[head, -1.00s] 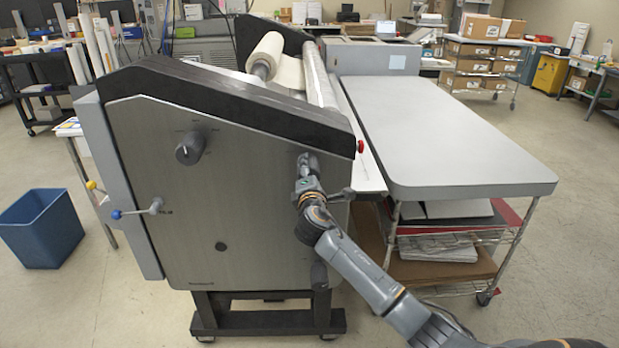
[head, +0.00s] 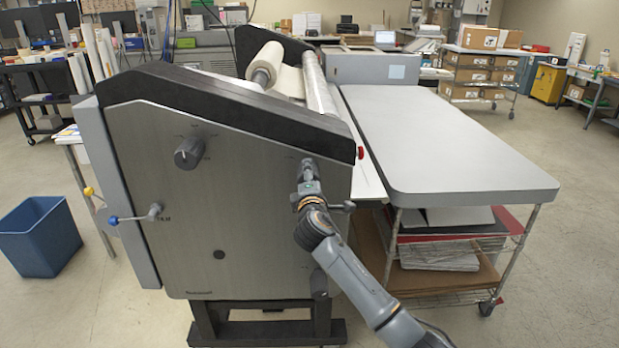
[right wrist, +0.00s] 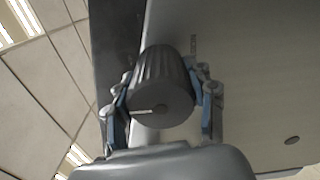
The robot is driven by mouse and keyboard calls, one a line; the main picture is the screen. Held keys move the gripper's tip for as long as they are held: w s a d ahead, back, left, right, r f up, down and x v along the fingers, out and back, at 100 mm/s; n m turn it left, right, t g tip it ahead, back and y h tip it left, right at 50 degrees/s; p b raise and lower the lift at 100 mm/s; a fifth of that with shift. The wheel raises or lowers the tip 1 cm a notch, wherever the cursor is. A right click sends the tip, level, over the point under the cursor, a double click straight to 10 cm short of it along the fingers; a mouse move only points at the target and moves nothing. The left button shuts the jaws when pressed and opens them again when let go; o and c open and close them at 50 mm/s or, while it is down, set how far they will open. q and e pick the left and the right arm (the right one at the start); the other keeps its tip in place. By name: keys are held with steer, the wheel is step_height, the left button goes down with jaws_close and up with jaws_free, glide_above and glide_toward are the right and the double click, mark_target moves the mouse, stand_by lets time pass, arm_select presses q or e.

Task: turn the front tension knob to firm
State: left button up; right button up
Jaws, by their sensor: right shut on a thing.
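The front tension knob (right wrist: 160,75) is a dark ribbed cylinder on the laminator's grey side panel (head: 240,225). In the right wrist view its end face shows a white pointer line directed to the left. My right gripper (right wrist: 165,88) is shut on the knob, with one finger on each side. In the head view my right gripper (head: 309,172) is at the panel's upper right and hides most of the knob. The marks around the knob are not readable. My left gripper is not in view.
Another dark dial (head: 188,153) and a lever with a blue ball (head: 114,220) are on the panel's left half. A red button (head: 360,152) is at the panel's right edge. A grey table (head: 450,150) stands to the right. A blue bin (head: 40,237) is on the floor at left.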

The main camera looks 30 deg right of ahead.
steer(key=o, duration=1.2)
steer(key=shift+c, duration=0.2)
steer(key=v, duration=1.2)
steer(key=shift+s+d, duration=0.1)
